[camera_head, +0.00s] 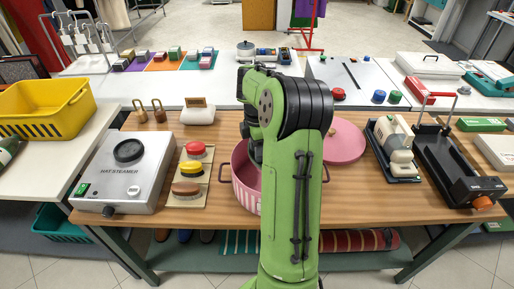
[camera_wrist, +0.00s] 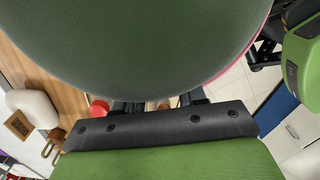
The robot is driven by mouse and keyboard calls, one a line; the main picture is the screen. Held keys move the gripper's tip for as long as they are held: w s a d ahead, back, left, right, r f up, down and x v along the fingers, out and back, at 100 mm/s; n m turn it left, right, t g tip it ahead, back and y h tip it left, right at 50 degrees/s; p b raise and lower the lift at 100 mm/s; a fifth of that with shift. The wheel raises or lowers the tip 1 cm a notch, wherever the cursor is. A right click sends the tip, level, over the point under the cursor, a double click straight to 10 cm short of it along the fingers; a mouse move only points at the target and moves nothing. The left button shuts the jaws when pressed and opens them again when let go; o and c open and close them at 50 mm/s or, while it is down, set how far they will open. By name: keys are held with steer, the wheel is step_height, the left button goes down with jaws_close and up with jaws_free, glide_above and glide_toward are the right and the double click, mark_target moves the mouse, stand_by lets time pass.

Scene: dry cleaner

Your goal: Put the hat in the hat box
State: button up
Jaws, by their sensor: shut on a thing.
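A pink striped round hat box (camera_head: 243,195) stands open on the wooden table, partly hidden behind my green arm. Its pink lid (camera_head: 345,141) lies flat to its right. In the wrist view a large dark grey-green rounded surface, which looks like the hat (camera_wrist: 140,50), fills the upper part of the picture. A thin strip of pink, perhaps the box's rim, shows past its right edge. My gripper (camera_wrist: 155,103) is shut on the hat, close against its edge. In the head view my arm hides the gripper and the hat.
A hat steamer (camera_head: 127,172) and a board with coloured brushes (camera_head: 191,175) stand left of the box. A white block with a brown label (camera_head: 199,111) is behind it.

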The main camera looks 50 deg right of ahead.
step_height(320, 180, down, 11)
steer(key=b, duration=0.6)
steer(key=shift+w+f, duration=0.1)
steer(key=shift+f, duration=0.05)
steer(key=o, duration=1.3)
step_height(320, 180, up, 16)
steer(key=p, duration=0.5)
steer(key=shift+f, duration=0.2)
steer(key=shift+a+r, duration=0.1)
